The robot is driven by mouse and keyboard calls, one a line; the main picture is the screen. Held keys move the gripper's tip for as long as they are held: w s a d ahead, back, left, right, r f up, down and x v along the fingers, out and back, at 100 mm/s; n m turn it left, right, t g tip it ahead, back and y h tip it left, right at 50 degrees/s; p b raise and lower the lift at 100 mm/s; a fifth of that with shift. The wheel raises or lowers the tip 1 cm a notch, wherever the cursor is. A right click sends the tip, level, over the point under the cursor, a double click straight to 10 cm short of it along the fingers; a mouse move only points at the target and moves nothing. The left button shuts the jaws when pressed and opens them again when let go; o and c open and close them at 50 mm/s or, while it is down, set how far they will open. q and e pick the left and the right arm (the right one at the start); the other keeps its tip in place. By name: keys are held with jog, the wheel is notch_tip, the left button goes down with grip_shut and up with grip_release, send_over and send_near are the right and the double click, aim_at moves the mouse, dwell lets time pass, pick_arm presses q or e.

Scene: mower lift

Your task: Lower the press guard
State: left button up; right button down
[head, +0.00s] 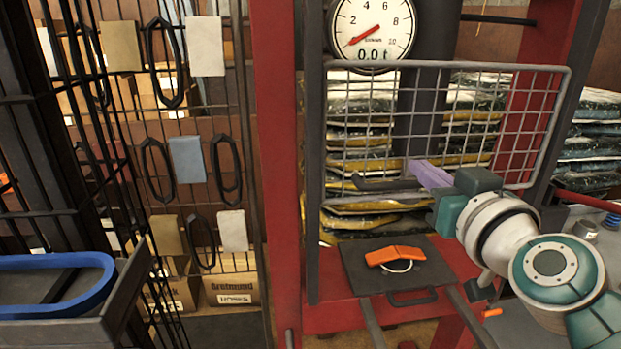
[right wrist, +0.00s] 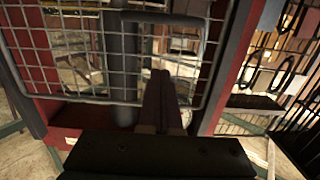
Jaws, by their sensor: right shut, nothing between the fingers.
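The press guard (head: 450,65) is a grey wire-mesh panel in a metal frame. It stands raised in front of the upper press opening, with a gap between its lower edge and the press bed. A dark bar handle (head: 378,185) runs along its lower part. My right gripper (head: 418,167), with purple fingers, is shut and empty at the right end of the handle. Whether it touches the handle or mesh I cannot tell. In the right wrist view the closed fingers (right wrist: 161,75) point toward the guard (right wrist: 75,97), with the handle (right wrist: 165,18) beyond their tips. My left gripper is out of view.
A sliding plate (head: 365,272) bears an orange part (head: 395,255) below the guard. A round gauge (head: 372,28) reads 0.0 t. The red press frame (head: 275,150) stands left of the guard. A black wire rack (head: 110,130) and a blue-rimmed tray (head: 100,262) are at left.

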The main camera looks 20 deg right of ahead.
pick_arm(q)
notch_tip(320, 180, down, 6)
jog(key=b, duration=0.5)
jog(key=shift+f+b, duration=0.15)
jog(key=shift+b, duration=0.25)
pick_arm(e)
jog(key=w+d+f, duration=0.1)
jog(key=w+f, duration=0.3)
jog(key=w, duration=0.1)
jog(key=shift+w+d+f, duration=0.15)
jog(key=shift+w+f, duration=0.05)
jog(key=shift+w, duration=0.15)
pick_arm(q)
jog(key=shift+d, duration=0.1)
